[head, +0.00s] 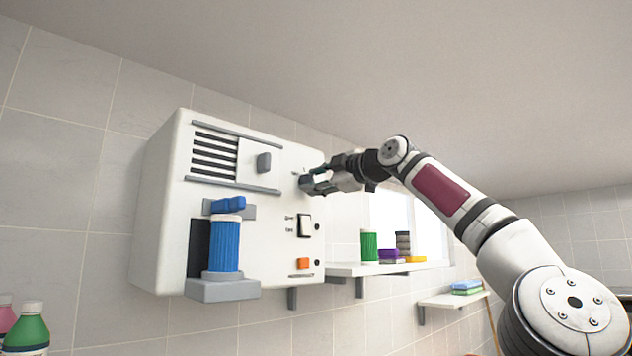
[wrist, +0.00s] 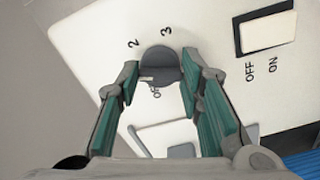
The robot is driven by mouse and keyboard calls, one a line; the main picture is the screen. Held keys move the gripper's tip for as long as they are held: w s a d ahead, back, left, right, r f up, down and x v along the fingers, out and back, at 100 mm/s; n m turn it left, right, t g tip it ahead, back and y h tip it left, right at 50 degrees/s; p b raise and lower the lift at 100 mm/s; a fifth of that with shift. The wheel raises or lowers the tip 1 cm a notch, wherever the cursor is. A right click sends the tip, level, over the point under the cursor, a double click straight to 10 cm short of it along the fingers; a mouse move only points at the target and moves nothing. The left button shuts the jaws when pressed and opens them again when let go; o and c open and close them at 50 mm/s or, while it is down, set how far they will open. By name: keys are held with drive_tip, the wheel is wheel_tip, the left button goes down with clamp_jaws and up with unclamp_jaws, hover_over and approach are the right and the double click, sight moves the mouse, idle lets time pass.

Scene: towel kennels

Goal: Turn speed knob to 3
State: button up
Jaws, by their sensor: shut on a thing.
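The speed knob (wrist: 160,62) is a dark grey round dial on the white machine's front (head: 270,210). The numbers 2 and 3 are printed beside it in the wrist view, and a partly covered label beginning with O is below it. A small pale mark shows at the knob's lower left edge, near that label; I cannot tell its exact setting. My gripper (wrist: 160,75) is shut on the knob, with one green-padded finger on each side. In the head view my gripper (head: 308,183) is at the machine's upper right front and hides the knob.
An ON/OFF rocker switch (wrist: 267,32) sits close to the knob. An orange button (head: 303,263) and a blue ribbed cylinder (head: 226,244) are lower on the machine. A shelf (head: 350,270) with small goods is to its right.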

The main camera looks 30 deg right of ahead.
drive_tip(key=m, duration=1.9)
drive_tip(key=shift+a+f+m, duration=0.1)
drive_tip(key=shift+f+m, duration=0.05)
drive_tip(key=shift+m, duration=0.45)
drive_tip(key=o, duration=1.2)
drive_tip(key=shift+c, duration=0.2)
drive_tip(key=shift+s, duration=0.1)
